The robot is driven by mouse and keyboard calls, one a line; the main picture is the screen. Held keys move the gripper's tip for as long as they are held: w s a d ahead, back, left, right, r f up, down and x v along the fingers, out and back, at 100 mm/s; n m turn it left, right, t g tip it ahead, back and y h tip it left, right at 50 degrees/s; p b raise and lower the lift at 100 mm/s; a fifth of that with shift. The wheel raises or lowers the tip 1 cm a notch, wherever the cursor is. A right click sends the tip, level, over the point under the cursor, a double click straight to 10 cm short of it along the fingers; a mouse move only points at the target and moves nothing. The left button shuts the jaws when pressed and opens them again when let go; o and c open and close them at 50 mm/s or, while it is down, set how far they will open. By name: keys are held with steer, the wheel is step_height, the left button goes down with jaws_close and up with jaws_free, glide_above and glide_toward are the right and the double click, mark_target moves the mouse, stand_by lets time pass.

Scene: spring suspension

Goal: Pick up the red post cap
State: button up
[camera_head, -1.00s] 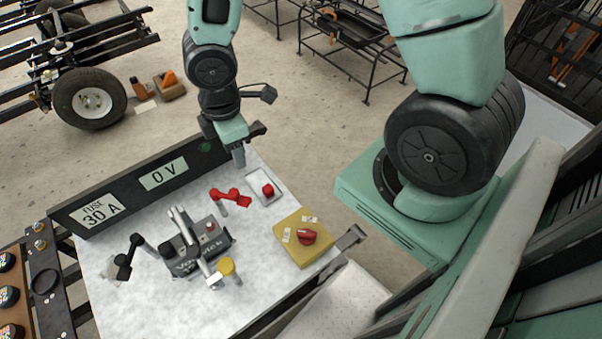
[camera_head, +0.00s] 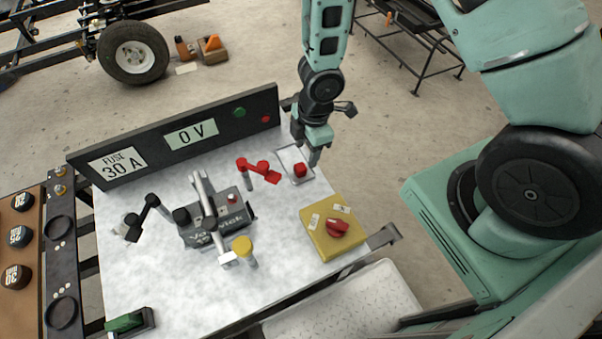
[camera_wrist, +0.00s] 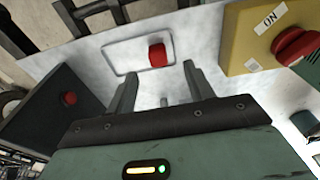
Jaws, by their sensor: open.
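The red post cap (camera_head: 300,170) sits on a small pale tray (camera_head: 283,160) at the back right of the white table top. In the wrist view the cap (camera_wrist: 158,55) lies ahead of the fingers, inside the tray's outline. My gripper (camera_head: 313,152) hangs just above and beside the tray at its far right side. I cannot tell the exact height of the fingertips over the table.
A yellow switch box (camera_head: 334,243) with a red knob stands to the right. A red clamp lead (camera_head: 262,170) is left of the tray. A dark battery (camera_head: 213,225) with a yellow cap (camera_head: 242,246) nearby stands mid-table. A display panel (camera_head: 180,140) lines the back edge.

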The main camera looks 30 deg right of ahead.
mark_target(300, 166)
steer(key=f, duration=0.4)
steer(key=a+f+b, duration=0.1)
steer(key=f, duration=0.1)
steer(key=shift+w+a+f, duration=0.1)
steer(key=shift+w+f, duration=0.1)
steer(key=c, duration=1)
